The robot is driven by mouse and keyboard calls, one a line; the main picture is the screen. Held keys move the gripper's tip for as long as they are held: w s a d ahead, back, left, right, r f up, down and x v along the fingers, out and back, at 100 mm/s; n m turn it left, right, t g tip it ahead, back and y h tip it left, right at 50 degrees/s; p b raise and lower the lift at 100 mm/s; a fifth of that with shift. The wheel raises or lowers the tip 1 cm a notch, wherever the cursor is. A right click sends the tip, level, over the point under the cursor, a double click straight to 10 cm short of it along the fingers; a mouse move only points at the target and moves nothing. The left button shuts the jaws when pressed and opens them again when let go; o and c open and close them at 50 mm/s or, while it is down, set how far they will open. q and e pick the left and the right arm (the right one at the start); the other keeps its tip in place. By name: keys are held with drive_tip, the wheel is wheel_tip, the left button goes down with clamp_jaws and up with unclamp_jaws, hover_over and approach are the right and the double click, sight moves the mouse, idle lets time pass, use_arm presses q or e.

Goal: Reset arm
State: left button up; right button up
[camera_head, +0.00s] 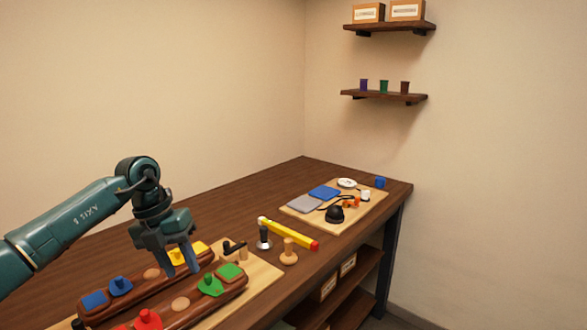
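My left gripper (182,271) hangs from the arm coming in from the left, fingers pointing down above the wooden holders at the near end of the table. Its two fingertips are apart, with no object visibly held between them. Behind and between the fingers shows a yellow piece (199,248) on the rear brown holder (133,296). The front brown holder (191,308) carries green pieces (211,285) and a red piece (148,320). Blue pieces (94,300) sit at the rear holder's left. My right gripper is out of view.
A yellow level-like bar with red end (290,234), a dark-handled stamp (264,238) and a wooden knob (289,251) lie right of the holders. A light board (295,214) with small items is farther back. Bare tabletop (225,205) lies behind. Wall shelves (385,96) hang beyond.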

use_arm(q)
drive_tip(key=s+d+f+n+t+h, duration=0.1)
drive_tip(key=s+d+n+h, duration=0.1)
drive_tip(key=s+d+h, duration=0.45)
drive_tip(key=s+d+f+n+t+h+p, duration=0.15)
drive_tip(key=d+h, duration=0.25)
drive_tip(key=d, duration=0.6)
drive_tip(key=s+d+f+n+t+h+b, duration=0.1)
drive_tip(key=s+d+f+n+t+h, duration=0.15)
drive_tip(key=d+h, duration=0.45)
drive_tip(key=s+a+f+n+t+y+p, duration=0.1)
drive_tip(key=a+f+n+t+y, duration=0.35)
drive_tip(key=n, duration=0.45)
drive_tip(key=s+a+f+n+t+y, duration=0.1)
drive_tip(key=a+f+n+t+y, duration=0.15)
drive_tip(key=n+t+y, duration=0.55)
drive_tip(key=s+a+f+n+g+y, duration=0.4)
drive_tip(key=s+a+f+n+g, duration=0.2)
drive_tip(key=s+f, duration=0.7)
drive_tip(key=a+n, duration=0.2)
drive_tip(key=n, duration=0.2)
drive_tip(key=shift+s+a+n+g+y+p, duration=0.2)
drive_tip(key=shift+s+n+g+y+p, duration=0.1)
drive_tip(key=shift+s+g, duration=0.1)
